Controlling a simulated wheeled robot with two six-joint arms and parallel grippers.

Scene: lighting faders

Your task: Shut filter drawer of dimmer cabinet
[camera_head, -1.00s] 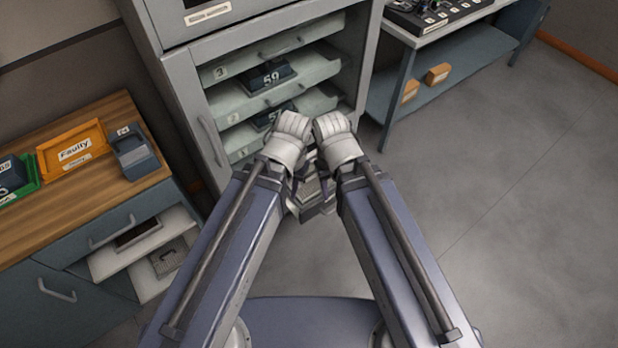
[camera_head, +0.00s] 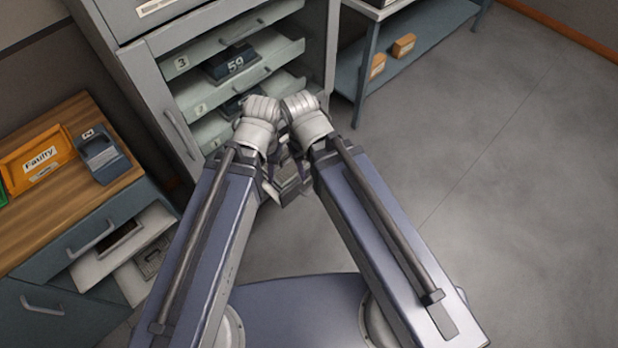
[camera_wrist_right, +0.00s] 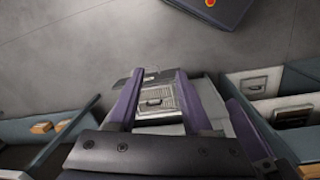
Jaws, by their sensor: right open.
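The dimmer cabinet (camera_head: 150,85) is the tall grey cabinet at top centre-left in the head view, its front open on numbered shelves. Low at its front, a light grey drawer with a grille and small handle (camera_wrist_right: 160,97) stands out; it looks like the filter drawer. In the head view it is mostly hidden under my wrists. My right gripper (camera_wrist_right: 158,103) is open, its purple fingers on either side of the drawer front in the wrist view; contact cannot be told. My left gripper (camera_head: 272,185) is beside it, fingers largely hidden by its wrist.
A wooden-topped bench (camera_head: 70,200) stands at left with an orange tray (camera_head: 38,162), a grey-blue box (camera_head: 103,158) and open drawers (camera_head: 125,245). A blue shelf unit (camera_head: 400,50) with small orange boxes stands at right. The floor at right is clear.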

